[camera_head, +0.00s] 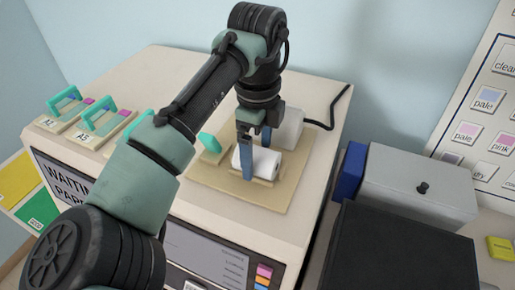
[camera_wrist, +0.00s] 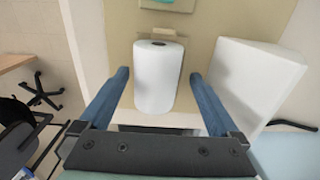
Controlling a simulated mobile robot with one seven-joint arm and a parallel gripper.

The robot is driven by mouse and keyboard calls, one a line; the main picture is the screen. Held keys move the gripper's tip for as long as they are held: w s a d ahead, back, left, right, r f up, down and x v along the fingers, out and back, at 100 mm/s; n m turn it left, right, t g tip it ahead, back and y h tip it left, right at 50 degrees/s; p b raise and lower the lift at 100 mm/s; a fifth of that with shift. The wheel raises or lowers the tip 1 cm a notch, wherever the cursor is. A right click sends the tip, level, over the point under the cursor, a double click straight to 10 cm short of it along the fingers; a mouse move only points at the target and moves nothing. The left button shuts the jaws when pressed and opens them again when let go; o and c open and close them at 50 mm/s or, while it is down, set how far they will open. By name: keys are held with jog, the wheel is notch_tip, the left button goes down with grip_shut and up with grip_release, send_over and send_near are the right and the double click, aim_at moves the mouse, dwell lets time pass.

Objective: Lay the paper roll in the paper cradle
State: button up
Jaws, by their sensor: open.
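The white paper roll (camera_head: 267,164) lies on its side on the beige board on top of the machine. It also shows in the wrist view (camera_wrist: 156,80), with its dark core hole at the far end. My gripper (camera_head: 256,160) is open around the roll, pointing down. In the wrist view its two blue fingers (camera_wrist: 158,76) stand either side of the roll, with a gap on each side. A beige bracket (camera_wrist: 160,34) at the roll's far end may be part of the paper cradle; I cannot tell whether the roll rests in it.
A white block (camera_head: 289,128) with a black cable stands close behind the roll. Teal-handled pieces (camera_head: 103,118) stand on the machine at the left. A grey box (camera_head: 415,184) and a black box (camera_head: 400,250) are at the right. The beige board (camera_head: 270,202) is clear in front.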

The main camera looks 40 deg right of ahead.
aim_at(258, 149)
jog(key=shift+r, duration=0.1)
notch_tip(258, 149, up, 12)
jog(key=b, duration=0.1)
dwell(0.4)
